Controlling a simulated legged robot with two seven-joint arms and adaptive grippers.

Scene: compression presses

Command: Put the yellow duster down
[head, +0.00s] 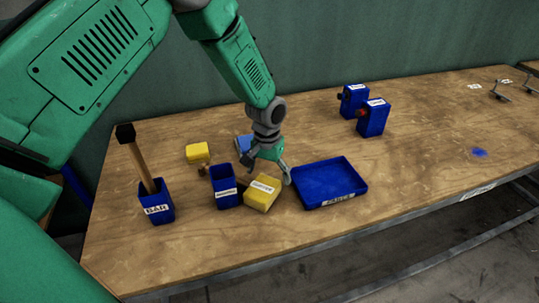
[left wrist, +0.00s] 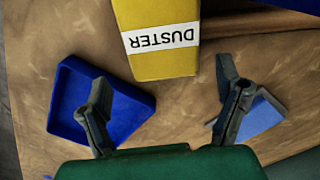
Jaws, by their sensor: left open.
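The yellow duster (head: 262,194), a block with a white DUSTER label, appears to rest on the wooden table between a small blue box and the blue tray. It also shows at the top of the left wrist view (left wrist: 160,62), its label upside down. My left gripper (head: 268,168) is just behind the duster in the head view, pointing down. In the left wrist view its fingers (left wrist: 163,72) are spread wide, with clear gaps to the duster on both sides. It holds nothing. My right gripper is not in view.
The blue tray (head: 330,184) lies right of the duster. The small open blue box (head: 226,190) stands close on its left. Beyond are the BAR holder (head: 157,205) with a wooden-handled tool, another yellow block (head: 198,152) and two blue button boxes (head: 373,118). The table's right side is mostly clear.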

